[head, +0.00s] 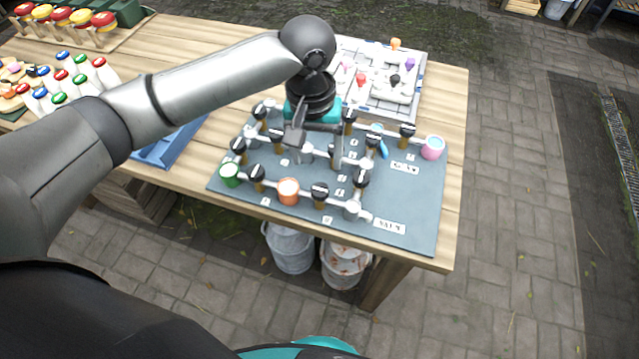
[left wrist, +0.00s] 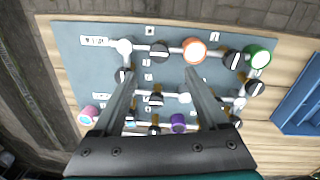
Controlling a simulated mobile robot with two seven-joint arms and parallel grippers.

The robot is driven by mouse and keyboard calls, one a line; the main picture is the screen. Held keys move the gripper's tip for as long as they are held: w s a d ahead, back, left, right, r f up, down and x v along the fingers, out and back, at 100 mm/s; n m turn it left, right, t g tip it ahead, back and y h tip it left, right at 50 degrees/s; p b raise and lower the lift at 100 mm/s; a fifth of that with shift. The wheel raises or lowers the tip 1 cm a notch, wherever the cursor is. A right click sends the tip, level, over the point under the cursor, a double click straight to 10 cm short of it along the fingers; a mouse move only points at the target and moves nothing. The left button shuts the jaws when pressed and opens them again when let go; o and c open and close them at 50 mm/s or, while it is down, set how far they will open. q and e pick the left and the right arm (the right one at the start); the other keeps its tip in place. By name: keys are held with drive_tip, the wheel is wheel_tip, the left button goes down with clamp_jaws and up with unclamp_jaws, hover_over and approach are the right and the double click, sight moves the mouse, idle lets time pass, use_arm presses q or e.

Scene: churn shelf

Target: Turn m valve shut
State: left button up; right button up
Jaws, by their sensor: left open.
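A blue-grey valve board (head: 410,215) lies on the wooden table, carrying grey pipes with several black-handled valves and small white letter labels. The labels are too small to read, so I cannot tell which valve is m. My left gripper (head: 316,157) is open over the middle of the board, fingers pointing down. In the left wrist view its open fingers (left wrist: 160,75) straddle part of the pipework. A black valve (left wrist: 156,98) shows between them, and another valve (left wrist: 159,51) lies just beyond the tips. I cannot tell whether the fingers touch anything. My right gripper is out of view.
Colored pipe ends stand on the board: green (head: 229,175), orange (head: 288,191) and pink (head: 433,148). A white tray (head: 421,85) with small knobs lies behind. Metal buckets (head: 289,248) are below the table. The table's right edge is clear.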

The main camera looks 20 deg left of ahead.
sight(320, 188)
use_arm(q)
drive_tip(key=f, duration=0.3)
drive_tip(key=f+b, duration=0.1)
drive_tip(key=f, duration=0.5)
drive_tip(key=shift+d+f, duration=0.25)
drive_tip(key=shift+c, duration=0.4)
clamp_jaws()
